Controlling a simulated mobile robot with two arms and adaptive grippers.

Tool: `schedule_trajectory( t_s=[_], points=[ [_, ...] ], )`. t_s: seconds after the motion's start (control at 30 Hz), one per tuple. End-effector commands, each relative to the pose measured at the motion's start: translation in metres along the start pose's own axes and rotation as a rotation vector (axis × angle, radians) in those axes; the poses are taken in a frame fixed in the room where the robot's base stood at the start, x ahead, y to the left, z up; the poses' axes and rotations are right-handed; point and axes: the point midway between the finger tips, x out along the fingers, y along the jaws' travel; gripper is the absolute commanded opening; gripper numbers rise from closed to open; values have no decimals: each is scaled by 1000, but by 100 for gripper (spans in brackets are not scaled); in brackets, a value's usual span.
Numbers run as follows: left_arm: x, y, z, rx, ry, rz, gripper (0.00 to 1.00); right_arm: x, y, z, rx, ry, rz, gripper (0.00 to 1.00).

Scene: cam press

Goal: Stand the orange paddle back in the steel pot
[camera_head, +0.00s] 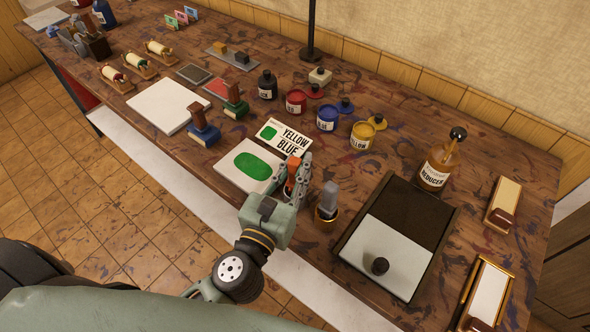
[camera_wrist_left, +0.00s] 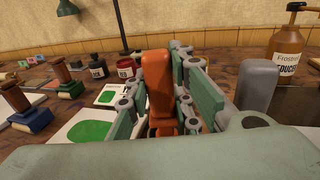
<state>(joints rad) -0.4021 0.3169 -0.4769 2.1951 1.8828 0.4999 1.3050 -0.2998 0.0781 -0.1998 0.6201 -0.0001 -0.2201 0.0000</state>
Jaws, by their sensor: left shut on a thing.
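The orange paddle (camera_head: 291,186) is upright between the fingers of my left gripper (camera_head: 298,176), at the right edge of the white sheet with a green patch (camera_head: 253,164). In the left wrist view the orange paddle (camera_wrist_left: 157,85) stands between the closed-in fingers of my left gripper (camera_wrist_left: 168,105), its lower end partly hidden by them. To the right stands a small brown-gold pot (camera_head: 326,217) with a grey paddle (camera_head: 329,195) in it. I cannot make out a steel pot; the fingers hide what is under the orange paddle. My right gripper is not in view.
A dark tray with a pale slab (camera_head: 390,257) and a reducer bottle (camera_head: 437,168) are to the right. Open ink jars, such as the yellow one (camera_head: 362,137), stand behind. A card reading "YELLOW BLUE" (camera_head: 285,137) lies close behind the gripper. Stamps (camera_head: 203,130) are to the left.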

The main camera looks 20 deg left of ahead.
Motion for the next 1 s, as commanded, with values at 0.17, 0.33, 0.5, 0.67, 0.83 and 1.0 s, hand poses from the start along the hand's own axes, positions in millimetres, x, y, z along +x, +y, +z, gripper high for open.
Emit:
schedule_trajectory(
  t_s=[0.17,0.33,0.5,0.67,0.83,1.0],
  points=[
    [0,0,-1,0,0,0,0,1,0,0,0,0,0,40],
    [0,0,-1,0,0,0,0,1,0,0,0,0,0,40],
    [0,0,-1,0,0,0,31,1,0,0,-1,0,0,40],
    [0,0,-1,0,0,0,42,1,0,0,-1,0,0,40],
    [0,0,-1,0,0,0,42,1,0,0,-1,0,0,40],
    [-4,0,-2,-1,2,0,42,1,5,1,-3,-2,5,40]
  ],
)
